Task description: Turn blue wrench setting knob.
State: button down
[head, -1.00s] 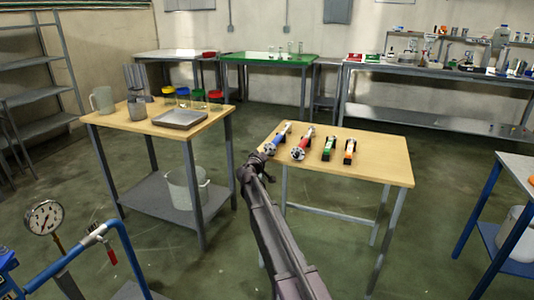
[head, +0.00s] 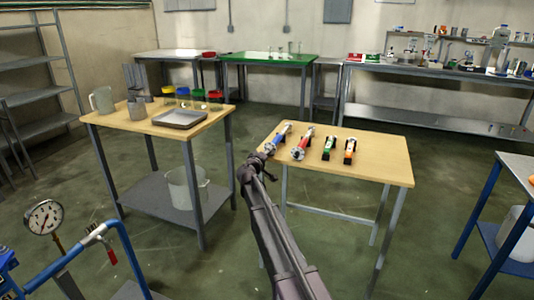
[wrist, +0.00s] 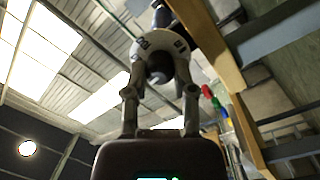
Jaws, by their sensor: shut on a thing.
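The blue wrench (head: 279,137) lies on the wooden table at its left edge in the head view, its grey knob end pointing toward my gripper. My gripper (head: 262,161) is at that end, just off the table's left corner. In the wrist view the pale round setting knob (wrist: 148,46) with dark markings sits between the two fingers of my gripper (wrist: 160,88), which is shut on it. The fingers hide part of the knob, and its exact setting cannot be read.
The wooden table (head: 370,166) also holds a red wrench (head: 302,145), a green one (head: 329,147) and an orange one (head: 349,150). A second table (head: 215,119) with beakers and a tray (head: 180,118) stands left. Open floor lies between the tables.

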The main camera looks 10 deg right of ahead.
jog(key=shift+n, duration=3.6)
jog(key=shift+c, duration=2.2)
grip_release()
